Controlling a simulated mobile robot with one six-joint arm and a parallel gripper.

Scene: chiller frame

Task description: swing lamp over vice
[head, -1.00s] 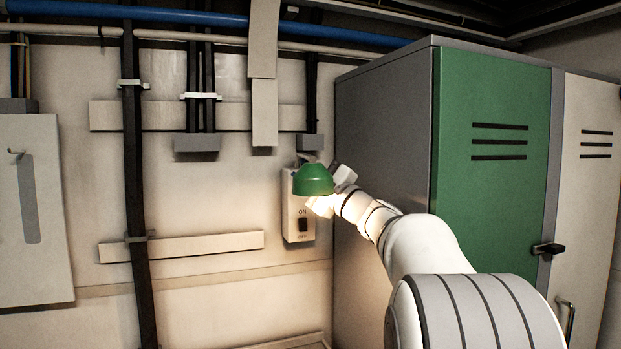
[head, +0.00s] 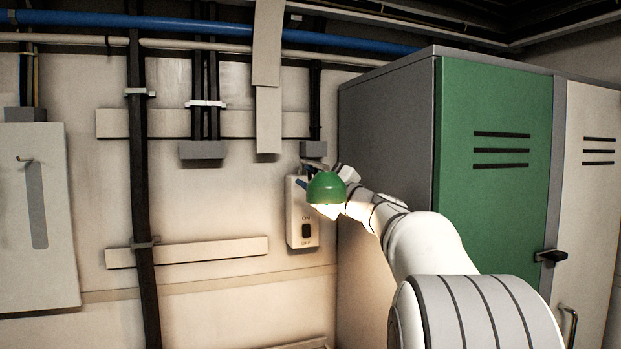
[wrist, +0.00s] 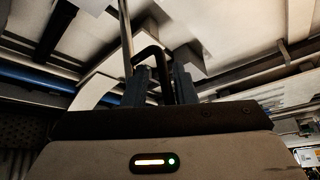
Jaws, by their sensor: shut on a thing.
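The lamp's green dome shade (head: 326,188) is in the middle of the head view, glowing underneath. It hangs in front of the wall, partly over a switch box, at the end of my white arm. In the wrist view my gripper (wrist: 160,78) is shut on a black bent bar (wrist: 150,52), which seems to be the lamp's handle. In the head view the shade and arm hide most of the grip. I see no vice in either view.
The switch box (head: 301,220) marked ON and OFF is on the wall behind the lamp. A tall grey cabinet (head: 385,150) with a green door (head: 492,190) stands close on the right. Pipes and cable trunking (head: 139,200) line the wall. The space left of the lamp looks clear.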

